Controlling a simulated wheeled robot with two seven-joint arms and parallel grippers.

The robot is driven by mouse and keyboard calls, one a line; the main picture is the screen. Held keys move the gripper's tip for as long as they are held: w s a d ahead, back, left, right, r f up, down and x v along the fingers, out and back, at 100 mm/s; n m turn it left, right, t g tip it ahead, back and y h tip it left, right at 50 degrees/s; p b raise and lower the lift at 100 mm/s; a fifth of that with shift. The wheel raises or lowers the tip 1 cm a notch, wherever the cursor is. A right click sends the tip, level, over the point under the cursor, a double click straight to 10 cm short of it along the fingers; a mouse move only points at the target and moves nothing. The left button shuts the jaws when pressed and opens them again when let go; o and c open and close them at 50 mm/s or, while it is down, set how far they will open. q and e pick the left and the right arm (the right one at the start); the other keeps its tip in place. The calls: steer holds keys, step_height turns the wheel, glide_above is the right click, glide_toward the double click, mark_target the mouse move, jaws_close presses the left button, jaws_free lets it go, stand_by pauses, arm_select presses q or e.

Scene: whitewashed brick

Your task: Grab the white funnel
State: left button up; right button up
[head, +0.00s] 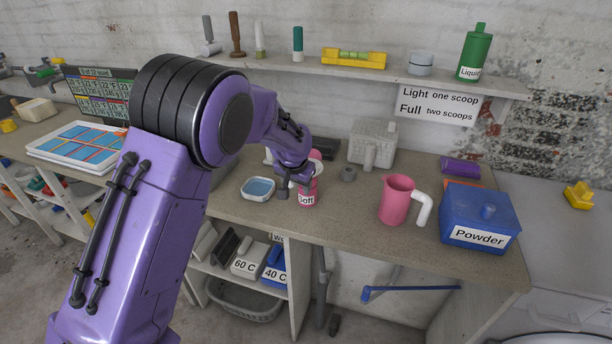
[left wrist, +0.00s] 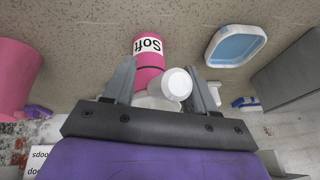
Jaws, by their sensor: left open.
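My left gripper (head: 293,188) is over the counter beside a pink bottle (head: 307,184) labelled "Soft". In the left wrist view its fingers (left wrist: 163,95) are open. A white round piece (left wrist: 176,83) and a paler shape beside it lie between the fingers in that picture, in front of the bottle (left wrist: 150,62). I cannot tell whether this white piece is the funnel or a cap on the bottle, or whether a finger touches it. In the head view the gripper hides part of this spot. No other thing is clearly a white funnel. My right gripper is not in view.
A blue-filled tray (head: 258,188) stands close left of the bottle. A pink jug (head: 397,198) and a blue "Powder" box (head: 480,218) stand to the right. A grey container (head: 373,143) is behind. A shelf (head: 400,76) runs above. Bare counter lies between bottle and jug.

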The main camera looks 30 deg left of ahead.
arm_select(q)
steer(key=shift+s+r, duration=0.1)
steer(key=c, duration=1)
steer(key=shift+c, duration=0.2)
